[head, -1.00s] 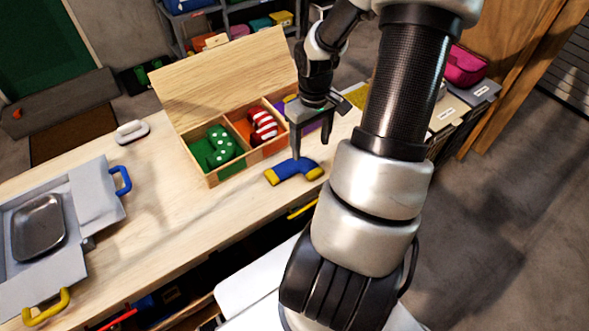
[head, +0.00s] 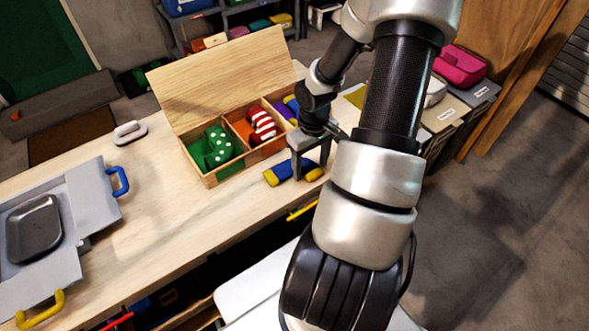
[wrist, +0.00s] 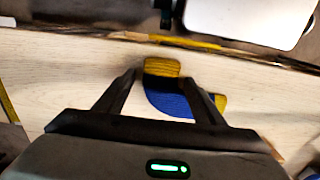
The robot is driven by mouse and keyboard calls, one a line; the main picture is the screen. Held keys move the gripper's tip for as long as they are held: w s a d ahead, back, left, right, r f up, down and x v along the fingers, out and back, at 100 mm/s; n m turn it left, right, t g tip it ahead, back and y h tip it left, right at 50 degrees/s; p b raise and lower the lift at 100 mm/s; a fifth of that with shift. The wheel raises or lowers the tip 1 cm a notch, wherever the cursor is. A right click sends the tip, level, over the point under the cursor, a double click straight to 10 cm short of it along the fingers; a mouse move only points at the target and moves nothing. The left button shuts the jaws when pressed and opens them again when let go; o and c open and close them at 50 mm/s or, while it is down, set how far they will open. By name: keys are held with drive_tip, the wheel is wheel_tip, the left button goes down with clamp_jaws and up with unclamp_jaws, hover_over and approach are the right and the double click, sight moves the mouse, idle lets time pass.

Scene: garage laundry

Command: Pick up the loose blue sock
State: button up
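The loose blue sock (head: 283,171), with yellow ends, lies on the wooden worktop in front of the divided box. My gripper (head: 310,172) is low over it in the head view and hides part of it. In the wrist view, the sock (wrist: 168,102) shows between and beyond the two fingers of my gripper (wrist: 160,78). The fingers are spread apart. The right finger covers part of the sock's blue side. I cannot tell whether a finger touches it.
The open wooden box (head: 213,181) holds a green dotted sock (head: 218,147), a red-and-white striped sock (head: 262,123) and another blue-yellow item (head: 291,104) in its compartments. A grey case (head: 85,215) and a white-handled object (head: 130,133) are to the left. The worktop between is clear.

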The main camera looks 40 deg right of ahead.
drive_tip(key=c, duration=1)
